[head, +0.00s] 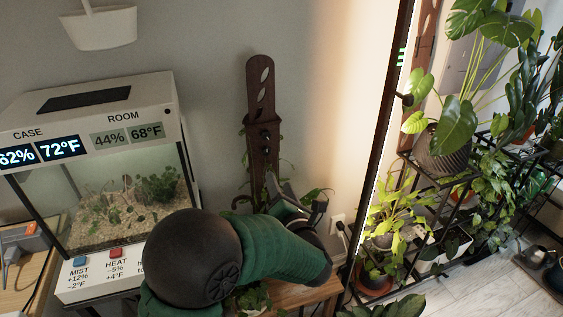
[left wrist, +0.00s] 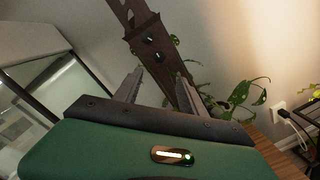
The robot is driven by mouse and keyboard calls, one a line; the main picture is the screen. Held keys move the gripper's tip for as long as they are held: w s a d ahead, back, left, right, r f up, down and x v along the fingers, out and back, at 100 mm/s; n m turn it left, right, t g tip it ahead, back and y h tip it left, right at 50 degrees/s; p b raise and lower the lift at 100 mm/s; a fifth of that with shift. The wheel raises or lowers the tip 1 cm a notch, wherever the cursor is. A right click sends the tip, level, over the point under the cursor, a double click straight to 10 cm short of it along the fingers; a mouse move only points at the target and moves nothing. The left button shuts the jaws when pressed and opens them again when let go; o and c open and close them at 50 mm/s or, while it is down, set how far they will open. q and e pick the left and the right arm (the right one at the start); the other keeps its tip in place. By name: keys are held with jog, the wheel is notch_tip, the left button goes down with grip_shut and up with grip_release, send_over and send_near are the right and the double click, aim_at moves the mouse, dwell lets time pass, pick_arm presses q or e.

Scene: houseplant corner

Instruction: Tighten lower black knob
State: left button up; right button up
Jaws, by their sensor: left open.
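A tall dark wooden plant stake (head: 262,105) with leaf-shaped cutouts stands against the wall, and it also shows in the left wrist view (left wrist: 137,22). Two black knobs sit on its front. The upper knob (left wrist: 147,39) is just above the lower black knob (left wrist: 158,57). In the head view, the lower knob (head: 265,150) is small and dark. My left gripper (left wrist: 160,74) is open and empty, its two fingers pointing toward the stake below the lower knob. The left gripper (head: 296,190) is partly hidden behind my green arm in the head view. My right gripper is not in view.
A glass terrarium case (head: 110,200) with displays and buttons stands left of the stake. A climbing plant (left wrist: 236,98) trails around the stake. A wall outlet (head: 337,222) with a plug is to the right. A mirror-like frame (head: 385,120) and shelved plants (head: 445,150) stand farther right.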

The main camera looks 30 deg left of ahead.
aim_at(268, 153)
pick_arm(q)
jog(key=x, duration=1.3)
jog(key=shift+w, duration=0.25)
jog(key=shift+w+a, duration=0.2)
jog(key=shift+a, duration=0.3)
jog(key=shift+d, duration=0.2)
grip_shut()
